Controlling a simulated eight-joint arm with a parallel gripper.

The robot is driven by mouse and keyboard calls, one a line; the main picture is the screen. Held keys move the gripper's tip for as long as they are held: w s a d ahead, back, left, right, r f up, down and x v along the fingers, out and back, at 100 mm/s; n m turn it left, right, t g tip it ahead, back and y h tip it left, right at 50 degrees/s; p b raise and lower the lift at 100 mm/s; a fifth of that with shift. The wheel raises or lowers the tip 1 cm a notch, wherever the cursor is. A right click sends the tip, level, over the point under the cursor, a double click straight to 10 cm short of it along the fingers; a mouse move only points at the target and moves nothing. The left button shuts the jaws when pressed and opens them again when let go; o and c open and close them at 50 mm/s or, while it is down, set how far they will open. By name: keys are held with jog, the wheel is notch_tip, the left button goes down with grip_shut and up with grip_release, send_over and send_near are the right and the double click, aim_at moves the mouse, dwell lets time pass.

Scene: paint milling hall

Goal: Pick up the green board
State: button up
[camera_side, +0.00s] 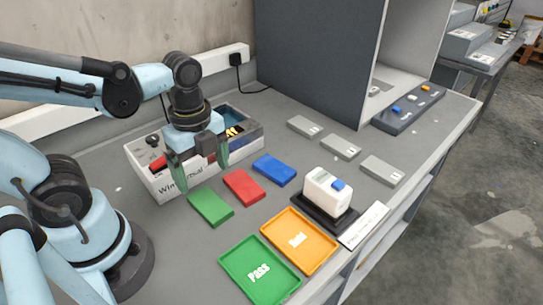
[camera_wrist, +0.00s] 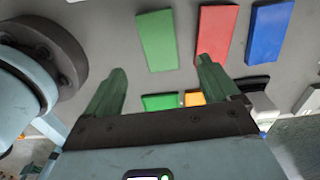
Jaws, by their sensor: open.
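The green board (camera_side: 211,207) lies flat on the grey bench, leftmost in a row with a red board (camera_side: 244,187) and a blue board (camera_side: 274,170). In the wrist view the green board (camera_wrist: 158,40) is at the top, left of the red board (camera_wrist: 217,34) and the blue board (camera_wrist: 269,32). My gripper (camera_side: 204,179) is open and empty, with green fingers pointing down above the bench, behind the boards in the side view. In the wrist view its two fingers (camera_wrist: 158,80) are spread wide. Nothing is between the fingertips.
A white box (camera_side: 165,187) stands close behind my gripper. A green tray (camera_side: 240,272) marked Pass and an orange tray (camera_side: 322,257) are at the front. A white device (camera_side: 325,192) on a black base stands right of the boards. Several grey blocks (camera_side: 341,146) lie farther back.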

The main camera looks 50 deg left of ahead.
aim_at(209, 204)
jog(key=shift+f, duration=4.35)
jog(key=c, duration=1.2)
jog(key=shift+o, duration=0.2)
jog(key=shift+r, duration=0.2)
